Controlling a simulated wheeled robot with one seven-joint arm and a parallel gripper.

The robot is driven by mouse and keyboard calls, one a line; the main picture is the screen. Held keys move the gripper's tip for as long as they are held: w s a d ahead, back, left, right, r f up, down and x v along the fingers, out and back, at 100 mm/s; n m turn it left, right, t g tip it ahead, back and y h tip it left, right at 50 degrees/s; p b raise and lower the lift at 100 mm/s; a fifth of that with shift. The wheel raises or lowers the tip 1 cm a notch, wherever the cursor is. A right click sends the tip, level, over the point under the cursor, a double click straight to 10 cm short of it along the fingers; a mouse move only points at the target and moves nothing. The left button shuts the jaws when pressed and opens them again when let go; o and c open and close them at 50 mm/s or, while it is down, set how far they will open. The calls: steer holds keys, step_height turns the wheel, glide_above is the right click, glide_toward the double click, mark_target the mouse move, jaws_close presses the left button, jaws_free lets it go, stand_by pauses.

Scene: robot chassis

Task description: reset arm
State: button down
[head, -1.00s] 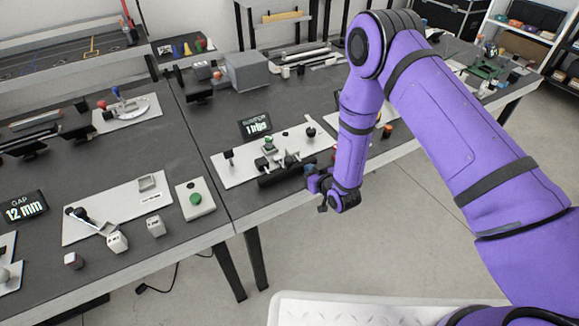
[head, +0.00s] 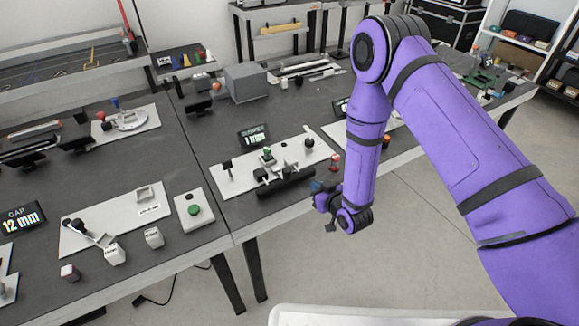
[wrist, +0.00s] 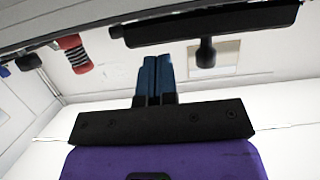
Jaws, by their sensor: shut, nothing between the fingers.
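My purple arm reaches from the right in the head view and bends down at its elbow. My gripper (head: 326,194) hangs at the front edge of the dark workbench, close to the black bar (head: 285,183) on the white fixture plate (head: 232,186). In the wrist view, the two blue fingers of my gripper (wrist: 155,82) are together with nothing between them. The black bar (wrist: 200,28) also shows in the wrist view, beyond the fingertips and apart from them.
A red knobbed part (head: 335,161) stands at the bench edge beside my gripper. To the left are a green button box (head: 194,210), small white blocks and a "12 mm" display (head: 20,217). The floor (head: 420,230) in front of the bench is clear.

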steer(key=w+d+r+m+g+h, duration=0.1)
steer(key=w+d+r+h, duration=0.15)
steer(key=r, duration=0.65)
steer(key=w+d+r+h, duration=0.1)
steer(key=w+d+r, duration=0.25)
steer(key=r, duration=0.45)
steer(key=s+d+r+m+g+h, duration=0.15)
steer(key=d+r, duration=0.25)
steer(key=r, duration=0.4)
steer(key=s+d+r+m+h, duration=0.1)
steer(key=s+d+r, duration=0.3)
steer(key=r, duration=0.5)
steer(key=s+d+r+m+g+h, duration=0.2)
steer(key=s+d+r, duration=0.8)
steer(key=s, duration=0.4)
steer(key=s+d+r+g, duration=0.1)
steer(key=s+r, duration=0.1)
steer(key=s, duration=0.6)
steer(key=s+d+r+m+g, duration=0.1)
steer(key=s+r, duration=0.1)
steer(key=s, duration=0.7)
steer(key=shift+d+r, duration=0.25)
steer(key=shift+r, duration=0.1)
steer(key=shift+g, duration=0.25)
